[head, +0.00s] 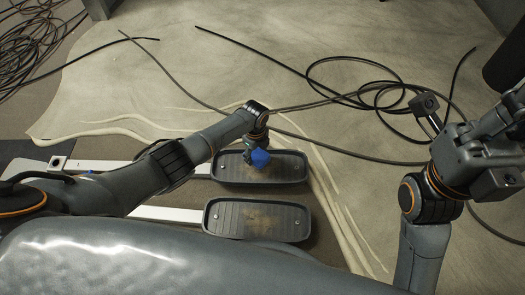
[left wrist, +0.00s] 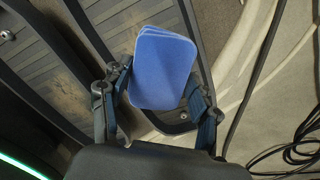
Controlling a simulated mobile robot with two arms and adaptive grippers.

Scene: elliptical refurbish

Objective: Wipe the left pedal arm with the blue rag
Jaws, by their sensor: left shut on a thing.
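My left gripper (head: 258,146) is shut on the folded blue rag (head: 261,158). It holds the rag over the far pedal (head: 285,170), near its middle; contact cannot be told. In the left wrist view the rag (left wrist: 165,65) sticks out between the two fingers. Two white pedal arms run left from the pedals: the far one (head: 120,167), partly behind my left arm, and the near one (head: 180,214). The rag is to the right of both bars. My right gripper (head: 470,150) is at the right edge, away from the pedals; its fingers are unclear.
The near pedal (head: 258,219) lies beside the far one, with a brownish dirty patch. A pale hide-like mat (head: 190,75) covers the floor. Loose black cables (head: 360,90) coil over it, and more cables (head: 35,45) lie at the top left.

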